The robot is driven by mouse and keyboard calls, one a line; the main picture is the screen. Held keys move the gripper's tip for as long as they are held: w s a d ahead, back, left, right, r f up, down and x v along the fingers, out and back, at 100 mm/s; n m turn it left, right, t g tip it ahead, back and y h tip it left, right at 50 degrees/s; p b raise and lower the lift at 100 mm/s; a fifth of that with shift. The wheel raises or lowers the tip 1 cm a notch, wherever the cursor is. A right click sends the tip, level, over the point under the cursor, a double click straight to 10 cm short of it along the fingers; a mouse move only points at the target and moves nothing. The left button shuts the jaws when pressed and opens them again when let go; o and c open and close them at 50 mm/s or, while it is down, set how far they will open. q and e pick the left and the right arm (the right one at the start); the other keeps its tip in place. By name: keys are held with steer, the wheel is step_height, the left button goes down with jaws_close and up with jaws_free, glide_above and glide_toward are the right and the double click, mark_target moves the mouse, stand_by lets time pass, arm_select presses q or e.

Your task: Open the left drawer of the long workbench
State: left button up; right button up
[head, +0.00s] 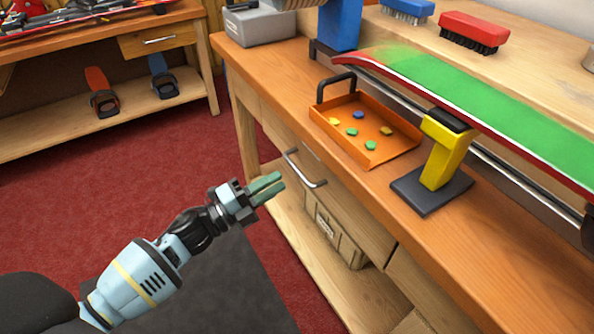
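The long workbench (470,240) runs from the upper left to the lower right of the head view. Its left drawer (350,208) has a wooden front that looks flush with the bench, so it appears shut. A silver bar handle (306,170) is on this front. My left gripper (281,180), with two green fingers, is just left of the handle in the picture and points toward it. It does not appear to touch the handle. The fingers look close together, but this angle hides how wide the gap is. My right gripper is not in view.
On the bench are an orange tray (343,150) with small coloured pieces, a yellow stand (440,155) and a green board (480,105). Red carpet (110,195) is open at left. Another bench (110,45) stands behind.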

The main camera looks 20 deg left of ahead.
mark_target(297, 169)
arm_select(q)
steer(key=x, duration=0.6)
steer(key=shift+w+d+b, duration=0.2)
steer(key=shift+b, duration=0.1)
steer(key=shift+c, duration=0.3)
jaws_close()
